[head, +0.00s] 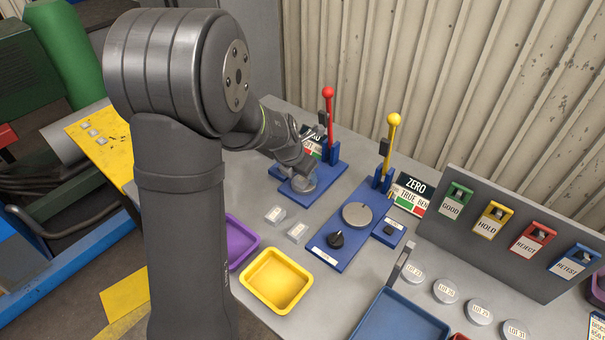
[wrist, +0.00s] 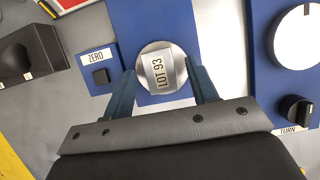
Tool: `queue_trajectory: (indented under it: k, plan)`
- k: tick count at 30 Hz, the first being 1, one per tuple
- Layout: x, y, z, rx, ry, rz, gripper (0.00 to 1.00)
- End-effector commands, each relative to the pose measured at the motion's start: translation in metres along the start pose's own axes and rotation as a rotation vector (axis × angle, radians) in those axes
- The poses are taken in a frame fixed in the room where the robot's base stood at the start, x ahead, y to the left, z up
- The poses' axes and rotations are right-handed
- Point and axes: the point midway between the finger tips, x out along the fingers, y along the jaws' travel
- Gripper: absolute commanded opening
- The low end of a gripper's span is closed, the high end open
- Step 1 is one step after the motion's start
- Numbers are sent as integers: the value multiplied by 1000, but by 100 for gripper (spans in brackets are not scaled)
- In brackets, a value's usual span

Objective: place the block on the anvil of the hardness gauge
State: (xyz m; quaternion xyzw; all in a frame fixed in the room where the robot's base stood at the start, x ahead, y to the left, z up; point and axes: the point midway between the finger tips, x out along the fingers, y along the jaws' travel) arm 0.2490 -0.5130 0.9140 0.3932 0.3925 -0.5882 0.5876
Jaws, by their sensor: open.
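The block (wrist: 166,75), a grey piece labelled LOT 93, sits on the round silver anvil (wrist: 148,52) in the wrist view. The anvil is on a blue gauge base (wrist: 127,20). My gripper (wrist: 161,80) is open, with one blue finger on each side of the block; the right finger looks very close to it. In the head view my gripper (head: 303,166) is low over the anvil (head: 302,185) of the red-knobbed gauge (head: 328,93). The block cannot be made out clearly there.
A second gauge with a yellow-knobbed lever (head: 394,120) stands to the right, with a disc (head: 357,215) and black knob (head: 337,238). A yellow tray (head: 248,281), purple tray (head: 237,254) and blue tray (head: 380,335) are in front. A labelled panel (head: 460,235) stands at right.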

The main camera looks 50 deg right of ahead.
Motion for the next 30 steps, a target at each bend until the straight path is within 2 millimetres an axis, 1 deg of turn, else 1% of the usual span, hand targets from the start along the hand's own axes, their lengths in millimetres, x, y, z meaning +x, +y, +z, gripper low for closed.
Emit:
queue_trajectory:
  k: [5, 9, 15, 18, 21, 24, 30]
  plan:
    - [-25, 0, 1, -1, -4, 2, 53]
    - [-53, 1, 1, 0, -4, 3, 53]
    - [-89, 1, 0, -1, -2, 3, 53]
    - [-103, 1, 0, -1, -2, 2, 53]
    - [-112, 0, 0, -1, -1, 2, 53]
    - [-116, 0, 0, -1, 0, 0, 53]
    - [-118, 0, 0, -1, 1, 0, 53]
